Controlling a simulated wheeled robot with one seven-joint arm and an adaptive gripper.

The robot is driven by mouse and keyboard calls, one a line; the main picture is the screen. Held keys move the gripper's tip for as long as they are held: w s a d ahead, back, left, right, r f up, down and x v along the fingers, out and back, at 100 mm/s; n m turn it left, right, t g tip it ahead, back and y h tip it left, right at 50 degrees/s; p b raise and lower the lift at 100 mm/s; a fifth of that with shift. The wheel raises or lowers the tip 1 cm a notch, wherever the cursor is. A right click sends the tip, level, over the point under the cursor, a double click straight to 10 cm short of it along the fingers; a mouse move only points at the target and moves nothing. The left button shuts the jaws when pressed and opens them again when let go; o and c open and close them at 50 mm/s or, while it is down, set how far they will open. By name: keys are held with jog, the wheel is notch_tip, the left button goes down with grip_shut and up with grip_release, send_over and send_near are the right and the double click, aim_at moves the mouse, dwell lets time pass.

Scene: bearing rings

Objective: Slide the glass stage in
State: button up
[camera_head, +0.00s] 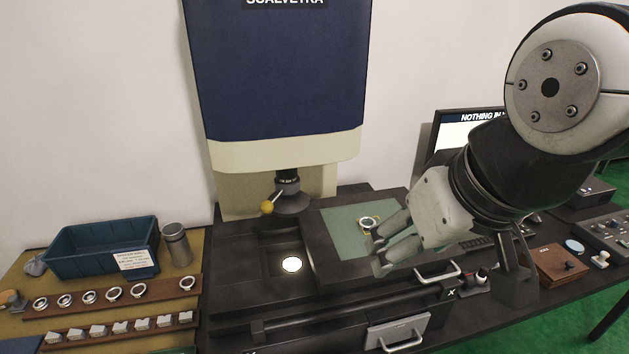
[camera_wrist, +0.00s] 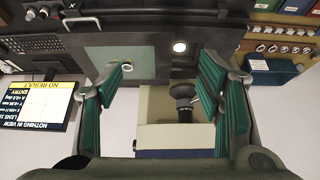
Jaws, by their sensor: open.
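The glass stage (camera_head: 345,234) is a pale green pane in a dark sliding frame. It sits to the right of the round lit spot (camera_head: 291,264), which is uncovered. A metal ring (camera_head: 368,221) lies on the glass. A light bar handle (camera_head: 437,271) is on the frame's front right; it also shows in the wrist view (camera_wrist: 82,21). My gripper (camera_head: 377,254) is open and empty, above the right part of the stage. In the wrist view its green-padded fingers (camera_wrist: 168,62) are wide apart, with the glass and lit spot beyond them.
The lens (camera_head: 290,200) with a yellow-knobbed lever hangs over the lit spot. A blue bin (camera_head: 102,247), a metal cylinder (camera_head: 176,244) and racks of rings (camera_head: 113,292) stand at left. A lower handle (camera_head: 394,334) is at the front. The monitor (camera_wrist: 42,107) reads "NOTHING IN VIEW".

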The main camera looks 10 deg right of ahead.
jog(key=shift+c, duration=0.3)
jog(key=c, duration=0.5)
jog(key=shift+w+d+m, duration=0.1)
jog(key=shift+w+m, duration=0.2)
jog(key=shift+w, duration=0.05)
jog(key=shift+c, duration=0.8)
jog(key=m+g+p, duration=0.1)
jog(key=m+g, duration=0.2)
jog(key=m, duration=1.5)
send_over(442, 276)
jog(key=s, duration=0.3)
jog(key=s+x, duration=0.2)
jog(key=x, duration=0.6)
jog(key=s+f+x, duration=0.1)
jog(key=s+x, duration=0.1)
jog(key=x, duration=2)
jog(key=shift+f, duration=0.25)
